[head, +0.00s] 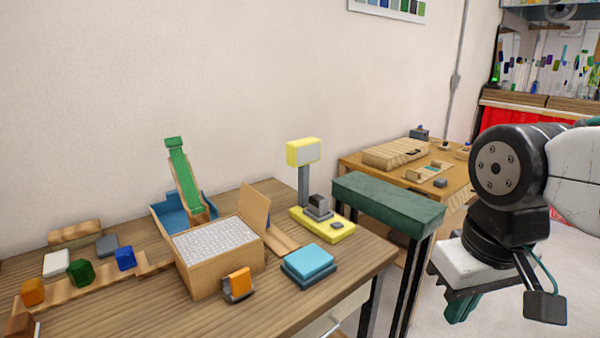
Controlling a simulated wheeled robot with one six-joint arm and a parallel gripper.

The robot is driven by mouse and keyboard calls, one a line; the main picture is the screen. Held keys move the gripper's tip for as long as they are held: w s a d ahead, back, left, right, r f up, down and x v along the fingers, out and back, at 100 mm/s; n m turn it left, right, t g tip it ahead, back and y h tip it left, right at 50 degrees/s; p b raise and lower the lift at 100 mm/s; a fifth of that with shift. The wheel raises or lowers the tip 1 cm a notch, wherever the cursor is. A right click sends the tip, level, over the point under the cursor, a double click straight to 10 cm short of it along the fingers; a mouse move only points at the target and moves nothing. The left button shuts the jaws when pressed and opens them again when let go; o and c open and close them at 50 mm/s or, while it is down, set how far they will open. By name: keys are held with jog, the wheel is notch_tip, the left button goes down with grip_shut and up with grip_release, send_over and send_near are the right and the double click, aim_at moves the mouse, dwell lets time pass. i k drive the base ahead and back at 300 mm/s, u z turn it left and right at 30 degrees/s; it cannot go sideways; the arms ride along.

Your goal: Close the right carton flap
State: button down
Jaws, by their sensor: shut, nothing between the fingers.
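The carton (228,272) stands on the wooden table, its top filled with white packing material (215,240). Its right flap (255,208) stands up nearly upright along the right edge of the opening, so that side is open. My gripper (462,304) hangs at the right of the view, beyond the table's right end and well apart from the carton and flap. It is shut and empty. Part of its fingers is hard to make out.
A yellow scale (322,225) with a tall display stands right of the carton. A green ramp (180,172) stands behind. A green-topped bench (388,200) lies between table and gripper.

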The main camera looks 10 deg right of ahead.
aim_at(253, 206)
jog(key=z, duration=0.05)
jog(key=i, duration=0.85)
jog(key=u, duration=0.6)
